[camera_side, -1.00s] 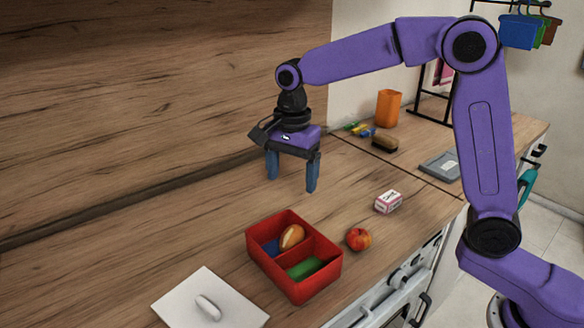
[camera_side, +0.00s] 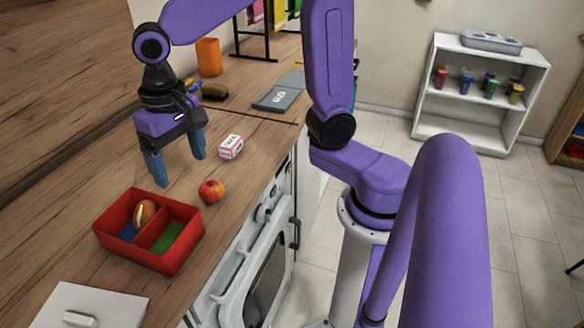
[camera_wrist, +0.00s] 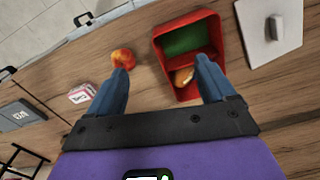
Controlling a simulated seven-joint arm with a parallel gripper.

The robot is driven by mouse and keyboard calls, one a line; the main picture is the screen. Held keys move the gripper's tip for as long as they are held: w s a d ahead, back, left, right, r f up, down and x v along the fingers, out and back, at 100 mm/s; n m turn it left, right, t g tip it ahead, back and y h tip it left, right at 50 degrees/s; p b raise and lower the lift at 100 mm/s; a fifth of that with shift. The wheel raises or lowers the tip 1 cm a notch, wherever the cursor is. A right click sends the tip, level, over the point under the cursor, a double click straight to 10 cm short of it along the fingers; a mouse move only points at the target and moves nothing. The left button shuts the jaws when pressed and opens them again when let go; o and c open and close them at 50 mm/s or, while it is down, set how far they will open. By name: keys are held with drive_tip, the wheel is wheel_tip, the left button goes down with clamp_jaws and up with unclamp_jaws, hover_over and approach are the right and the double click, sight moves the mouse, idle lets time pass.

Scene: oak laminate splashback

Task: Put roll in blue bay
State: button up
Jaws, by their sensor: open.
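The roll (camera_side: 145,213), a tan bread roll with a pale stripe, sits in the blue-floored bay (camera_side: 128,232) of the red two-bay box (camera_side: 110,240). It leans up at the back of that bay, near the divider. The other bay has a green floor (camera_side: 170,238) and looks empty. My gripper (camera_side: 179,171) is open and empty, above the counter behind and to the right of the box. In the wrist view the roll (camera_wrist: 184,77) shows beside the right finger, which hides part of the box; the blue floor is hardly visible there.
A red apple (camera_side: 211,190) and a small pink-and-white carton (camera_side: 231,147) stand right of the box. A white lid-like board with a handle (camera_side: 95,305) lies at the front. A grey scale (camera_side: 278,97), brush (camera_side: 214,91) and orange cup (camera_side: 208,57) are farther back.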

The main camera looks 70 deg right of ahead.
drive_tip(key=s+d+f+n, duration=0.2)
drive_tip(key=s+d+n, duration=0.2)
drive_tip(key=s+n, duration=0.3)
drive_tip(key=s+d+f+n, duration=0.2)
drive_tip(key=s+d+n, duration=0.3)
drive_tip(key=s, duration=0.5)
drive_tip(key=shift+s+f+n, duration=0.15)
drive_tip(key=shift+s+n, duration=0.15)
drive_tip(key=shift+n, duration=1)
